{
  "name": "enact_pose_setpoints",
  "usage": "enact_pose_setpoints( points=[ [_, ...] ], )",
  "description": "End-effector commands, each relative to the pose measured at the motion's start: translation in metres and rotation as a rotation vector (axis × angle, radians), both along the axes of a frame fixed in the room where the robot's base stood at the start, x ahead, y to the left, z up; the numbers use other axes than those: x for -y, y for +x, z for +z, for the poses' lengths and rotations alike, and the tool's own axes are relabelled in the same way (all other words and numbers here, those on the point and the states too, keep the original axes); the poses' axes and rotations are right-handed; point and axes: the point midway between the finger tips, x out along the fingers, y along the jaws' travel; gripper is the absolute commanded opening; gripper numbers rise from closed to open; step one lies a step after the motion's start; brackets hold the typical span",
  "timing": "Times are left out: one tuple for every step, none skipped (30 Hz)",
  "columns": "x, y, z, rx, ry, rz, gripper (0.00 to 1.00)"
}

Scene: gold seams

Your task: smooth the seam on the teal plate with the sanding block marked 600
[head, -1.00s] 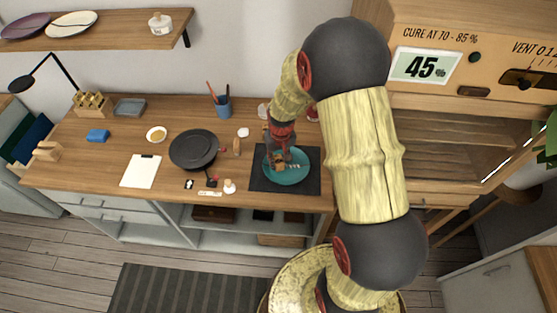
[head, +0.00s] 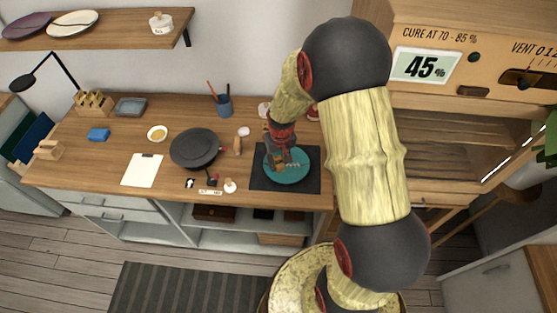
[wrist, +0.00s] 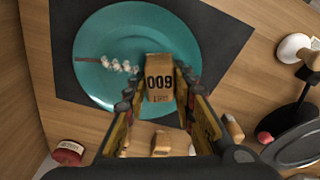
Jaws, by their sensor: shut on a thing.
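The teal plate (head: 296,178) lies on a dark mat (head: 312,186) at the right end of the wooden bench. It also shows in the wrist view (wrist: 100,35). The seam (wrist: 115,65) is a short brown line with several whitish lumps on the plate's face. My gripper (wrist: 160,100) is shut on a tan sanding block (wrist: 159,66), which also shows in the head view (head: 279,167). Its black mark looks like 009 in the wrist view, which is 600 upside down. The block is over the plate, beside the lumps; I cannot tell whether it touches the plate.
A dark pan (head: 195,148) stands left of the mat, with a clipboard (head: 142,170) farther left. A blue cup (head: 223,106) with tools stands behind. In the wrist view, a red-topped jar (wrist: 68,153) is near the lower left.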

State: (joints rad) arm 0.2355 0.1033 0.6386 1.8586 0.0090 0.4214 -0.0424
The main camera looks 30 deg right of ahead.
Motion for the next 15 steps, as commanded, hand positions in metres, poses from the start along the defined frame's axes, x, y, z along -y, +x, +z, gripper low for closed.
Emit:
enact_pose_setpoints(
  points=[
    [0.0011,0.0026,-0.0007,0.001,0.0,0.0,0.06],
    [0.0017,0.004,-0.001,0.001,0.0,0.0,0.06],
    [0.0024,0.0059,-0.0014,0.001,0.0,-0.001,0.06],
    [0.003,0.0073,-0.0017,0.001,0.0,-0.001,0.06],
    [0.0036,0.0087,-0.002,0.001,0.0,-0.001,0.06],
    [0.0042,0.0102,-0.0021,0.001,0.0,-0.001,0.06],
    [0.0045,0.011,-0.0022,0.001,0.0,-0.001,0.06],
    [0.0047,0.0113,-0.0022,0.001,0.0,-0.001,0.06],
    [0.0047,0.0115,-0.0021,0.001,0.0,-0.001,0.06],
    [0.0047,0.0115,-0.0021,0.001,0.0,0.0,0.06],
    [0.0047,0.0114,-0.0021,0.001,0.0,0.0,0.06],
    [0.0047,0.0114,-0.0021,0.001,0.0,0.0,0.06],
    [0.0047,0.0114,-0.0021,0.001,0.0,0.0,0.06],
    [0.0047,0.0114,-0.0021,0.001,0.0,0.0,0.06],
    [0.0047,0.0115,-0.0018,0.001,0.0,0.0,0.06]
  ],
)
